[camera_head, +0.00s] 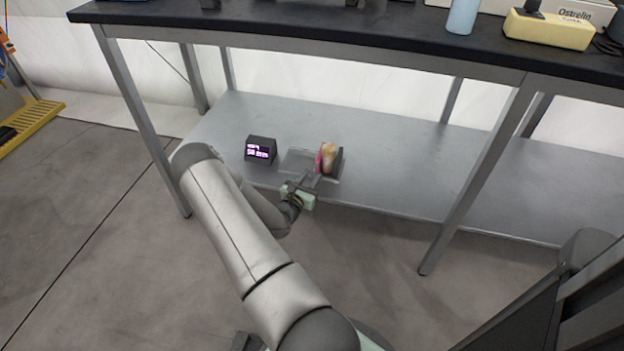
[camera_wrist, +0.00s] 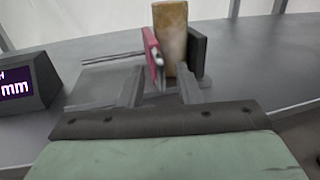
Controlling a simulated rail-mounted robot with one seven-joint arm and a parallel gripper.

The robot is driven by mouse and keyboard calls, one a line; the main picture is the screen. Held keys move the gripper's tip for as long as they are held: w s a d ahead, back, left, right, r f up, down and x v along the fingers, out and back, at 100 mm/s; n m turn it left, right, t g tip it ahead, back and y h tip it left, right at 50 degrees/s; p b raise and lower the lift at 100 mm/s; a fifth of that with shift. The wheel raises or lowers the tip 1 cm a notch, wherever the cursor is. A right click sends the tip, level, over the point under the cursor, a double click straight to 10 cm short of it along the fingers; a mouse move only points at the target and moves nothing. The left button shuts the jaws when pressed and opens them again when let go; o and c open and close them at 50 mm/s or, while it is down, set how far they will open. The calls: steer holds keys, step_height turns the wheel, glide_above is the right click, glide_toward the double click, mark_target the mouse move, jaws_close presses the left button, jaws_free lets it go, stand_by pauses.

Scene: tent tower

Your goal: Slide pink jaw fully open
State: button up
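The pink jaw (camera_head: 319,160) stands upright on a grey vice base on the lower shelf. In the wrist view the pink jaw (camera_wrist: 151,46) has a small pale knob on its near side. A tan-brown block (camera_wrist: 171,38) stands between it and a dark jaw (camera_wrist: 198,53) on the right; the block (camera_head: 328,156) also shows in the head view. Any narrow gap between block and jaws is too small to judge. My gripper (camera_wrist: 160,76) is open, its two fingers apart in front of the pink jaw and block. In the head view my gripper (camera_head: 311,181) is at the vice's near side.
A dark display box (camera_head: 261,150) with purple-white text, seemingly "50 mm", stands left of the vice; it also shows in the wrist view (camera_wrist: 30,84). The lower shelf (camera_head: 410,180) is clear to the right. The black tabletop (camera_head: 300,28) overhangs above, with metal legs at both sides.

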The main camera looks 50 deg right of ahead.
steer(key=shift+w+d, duration=0.1)
steer(key=shift+d, duration=0.55)
jaws_close()
steer(key=w+a, duration=0.1)
steer(key=w, duration=0.1)
steer(key=w+a, duration=0.1)
steer(key=w, duration=0.1)
steer(key=w+a, duration=0.1)
steer(key=w, duration=0.2)
jaws_free()
steer(key=p+v, duration=0.4)
steer(key=v, duration=1.3)
steer(key=shift+a, duration=0.25)
